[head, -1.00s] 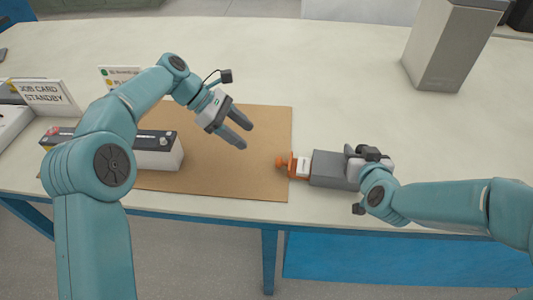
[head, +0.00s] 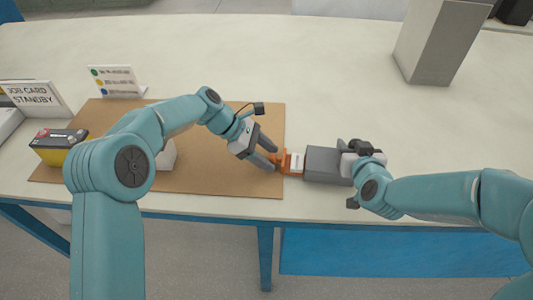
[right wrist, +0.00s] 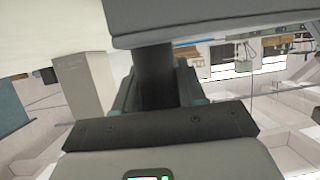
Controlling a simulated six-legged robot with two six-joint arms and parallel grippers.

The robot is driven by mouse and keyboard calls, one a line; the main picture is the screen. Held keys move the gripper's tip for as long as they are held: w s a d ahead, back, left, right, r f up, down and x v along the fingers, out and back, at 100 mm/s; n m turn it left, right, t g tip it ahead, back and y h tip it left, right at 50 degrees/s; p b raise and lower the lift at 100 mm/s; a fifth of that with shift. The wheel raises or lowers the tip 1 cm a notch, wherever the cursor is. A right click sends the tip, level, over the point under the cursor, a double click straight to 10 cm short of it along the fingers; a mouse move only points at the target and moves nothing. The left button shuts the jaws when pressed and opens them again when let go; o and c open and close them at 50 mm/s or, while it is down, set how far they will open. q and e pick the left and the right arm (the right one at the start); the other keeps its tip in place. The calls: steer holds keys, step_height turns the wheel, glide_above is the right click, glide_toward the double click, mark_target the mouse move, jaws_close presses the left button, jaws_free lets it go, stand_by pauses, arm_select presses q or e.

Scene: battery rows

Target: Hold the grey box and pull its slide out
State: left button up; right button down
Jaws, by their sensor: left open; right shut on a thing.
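The grey box (head: 323,164) lies near the table's front edge, just right of the brown mat. Its orange slide (head: 292,162), with a white label, sticks out of the box's left end, and its knob is at the tip. My right gripper (head: 352,160) is shut on the right part of the box; in the right wrist view the grey box (right wrist: 215,20) fills the top edge. My left gripper (head: 271,160) is open, with its fingers at the slide's orange knob. The fingers partly hide the knob, and I cannot tell whether they touch it.
The brown mat (head: 225,180) carries a battery with a yellow side (head: 60,148) at the left and a white block (head: 166,157) partly behind my left arm. Sign cards (head: 117,80) stand at the back left. A tall grey block (head: 437,40) stands back right. The table's middle is clear.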

arm_select(q)
jaws_close()
steer(key=shift+w+a, duration=0.2)
steer(key=shift+a, duration=2.05)
steer(key=shift+d+r, duration=0.1)
arm_select(e)
steer(key=shift+d, duration=0.1)
arm_select(q)
jaws_free()
steer(key=v, duration=1.2)
